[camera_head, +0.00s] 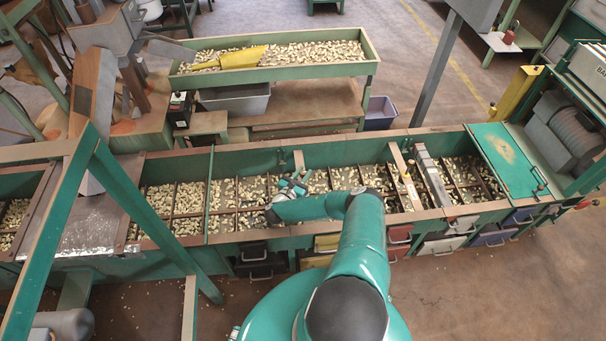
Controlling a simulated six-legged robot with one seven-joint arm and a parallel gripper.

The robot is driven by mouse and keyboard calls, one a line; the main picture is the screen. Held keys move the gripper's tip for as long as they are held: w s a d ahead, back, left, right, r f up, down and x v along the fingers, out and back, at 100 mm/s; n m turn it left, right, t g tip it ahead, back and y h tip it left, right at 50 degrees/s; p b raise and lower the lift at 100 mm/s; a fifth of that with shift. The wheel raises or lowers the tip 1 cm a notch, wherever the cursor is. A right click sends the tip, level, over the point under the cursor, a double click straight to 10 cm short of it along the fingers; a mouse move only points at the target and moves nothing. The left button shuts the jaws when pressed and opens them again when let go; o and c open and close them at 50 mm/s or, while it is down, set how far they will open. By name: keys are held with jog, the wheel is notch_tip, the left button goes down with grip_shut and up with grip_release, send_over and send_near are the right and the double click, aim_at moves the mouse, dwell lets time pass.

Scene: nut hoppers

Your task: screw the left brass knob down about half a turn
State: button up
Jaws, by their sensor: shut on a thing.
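My arm reaches over the near wall of the long green hopper trough (340,150). My gripper (292,186) is low over the middle of the trough, at a short wooden crossbar (299,160). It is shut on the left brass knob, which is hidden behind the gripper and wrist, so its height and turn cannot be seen. A second wooden crossbar (403,172) lies to the right, with a small brass-coloured knob (407,178) on it, apart from my gripper.
Nuts fill the trough's divided compartments. A raised tray (368,60) of nuts with a yellow scoop (243,58) stands behind. A green frame post (140,205) slants at the left. A metal bar (432,176) and green lid (508,158) lie right. Drawers (443,244) line the front.

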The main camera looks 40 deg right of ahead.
jog(key=shift+d, duration=0.1)
dwell(0.3)
jog(key=o, duration=1)
jog(key=shift+c, duration=0.2)
jog(key=shift+a, duration=0.2)
